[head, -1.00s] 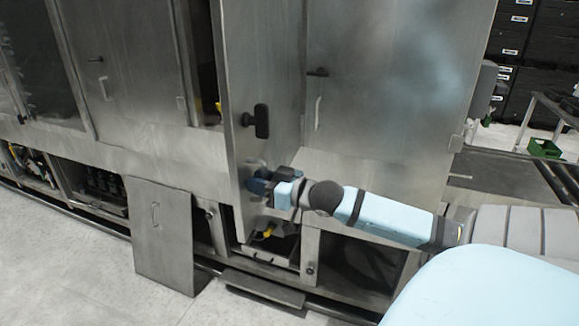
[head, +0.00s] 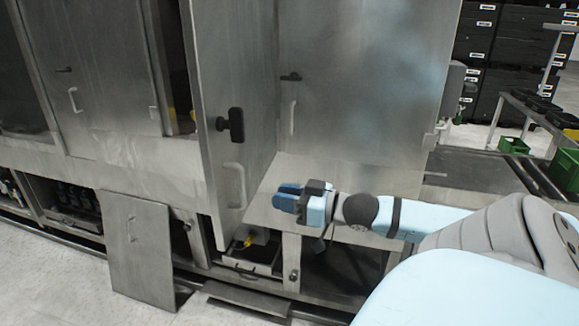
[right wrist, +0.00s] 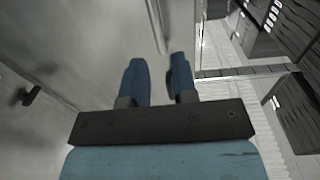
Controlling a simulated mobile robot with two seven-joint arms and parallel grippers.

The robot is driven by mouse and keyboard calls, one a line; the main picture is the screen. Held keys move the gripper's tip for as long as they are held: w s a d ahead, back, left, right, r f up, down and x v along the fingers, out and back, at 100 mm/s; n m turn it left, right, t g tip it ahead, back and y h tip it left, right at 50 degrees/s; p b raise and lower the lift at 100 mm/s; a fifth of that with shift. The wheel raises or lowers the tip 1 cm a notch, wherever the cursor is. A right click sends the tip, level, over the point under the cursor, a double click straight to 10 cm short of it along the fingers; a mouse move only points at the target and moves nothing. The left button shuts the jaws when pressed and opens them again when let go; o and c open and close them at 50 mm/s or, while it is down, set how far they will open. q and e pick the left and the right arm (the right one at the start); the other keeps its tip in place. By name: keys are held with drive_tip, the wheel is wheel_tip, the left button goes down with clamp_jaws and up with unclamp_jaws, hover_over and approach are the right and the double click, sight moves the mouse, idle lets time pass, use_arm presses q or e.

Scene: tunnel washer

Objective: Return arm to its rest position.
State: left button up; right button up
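My right arm comes in from the right in the head view, light blue and grey. Its gripper (head: 287,198) has dark blue fingers and is in front of the washer, to the right of the open steel door (head: 235,120). The gripper is apart from the door. In the right wrist view the two blue fingers (right wrist: 160,82) stand apart with a gap between them and nothing held. My left gripper is not in view.
The open door carries a black latch (head: 231,125) and a grey handle (head: 236,184). A loose steel panel (head: 138,248) leans at the washer's base. A roller conveyor (head: 487,180), green crates (head: 513,146) and black crates (head: 500,75) are at the right.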

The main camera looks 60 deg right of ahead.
drive_tip(key=shift+s+d, duration=0.1)
drive_tip(key=shift+s, duration=0.35)
idle(0.4)
drive_tip(key=s+a+f+m+g+h, duration=0.1)
drive_tip(key=s+a+f+g+h, duration=0.15)
drive_tip(key=f, duration=1.05)
drive_tip(key=s+a+f+m+g+h, duration=0.1)
drive_tip(key=s+a+f, duration=0.2)
drive_tip(key=f, duration=1)
drive_tip(key=a+f+g, duration=0.1)
drive_tip(key=a+f, duration=0.2)
drive_tip(key=a, duration=0.4)
drive_tip(key=a+f+n+g+y, duration=0.1)
drive_tip(key=a+f, duration=0.3)
drive_tip(key=a, duration=0.4)
drive_tip(key=s+a+f+n+g+y, duration=0.1)
drive_tip(key=a+f, duration=0.3)
drive_tip(key=a, duration=0.4)
drive_tip(key=shift+f, duration=0.25)
drive_tip(key=shift+s, duration=0.15)
